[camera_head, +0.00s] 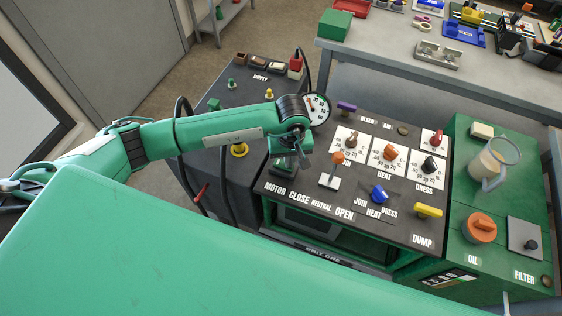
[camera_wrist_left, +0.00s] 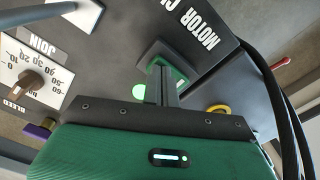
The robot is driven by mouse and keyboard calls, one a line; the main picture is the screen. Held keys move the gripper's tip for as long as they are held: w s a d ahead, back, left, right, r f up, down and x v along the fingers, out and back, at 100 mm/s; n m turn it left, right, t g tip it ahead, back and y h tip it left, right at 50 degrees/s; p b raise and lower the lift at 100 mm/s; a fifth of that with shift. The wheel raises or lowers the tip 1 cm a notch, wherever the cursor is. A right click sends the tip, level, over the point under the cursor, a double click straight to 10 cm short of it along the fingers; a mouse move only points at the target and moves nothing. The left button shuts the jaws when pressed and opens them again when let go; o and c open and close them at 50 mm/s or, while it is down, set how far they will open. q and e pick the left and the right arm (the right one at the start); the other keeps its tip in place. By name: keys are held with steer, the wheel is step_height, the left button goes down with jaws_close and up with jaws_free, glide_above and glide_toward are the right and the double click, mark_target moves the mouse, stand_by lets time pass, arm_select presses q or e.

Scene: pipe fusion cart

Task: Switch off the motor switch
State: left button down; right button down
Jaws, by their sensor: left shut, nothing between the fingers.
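The motor switch (camera_head: 283,169) sits at the left end of the black control panel (camera_head: 320,215), above the MOTOR label. In the left wrist view the gripper's fingers (camera_wrist_left: 164,78) are shut, empty and pointing at the housing. Whether they touch it, and the switch's exact position, I cannot tell. My right gripper is not in view.
Close beside are the CLOSE/OPEN lever (camera_head: 331,181) with an orange top, a pressure gauge (camera_head: 318,108), a purple knob (camera_head: 346,106) and a yellow knob (camera_head: 239,149). A blue knob (camera_head: 379,194) and yellow dump handle (camera_head: 428,211) lie right. Black hoses hang at left.

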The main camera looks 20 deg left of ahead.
arm_select(q)
steer(key=shift+f, duration=0.2)
steer(key=shift+r, duration=0.2)
steer(key=shift+r+p, duration=0.35)
steer(key=shift+r, duration=0.5)
steer(key=shift+r+p, duration=0.75)
steer(key=shift+r, duration=1.8)
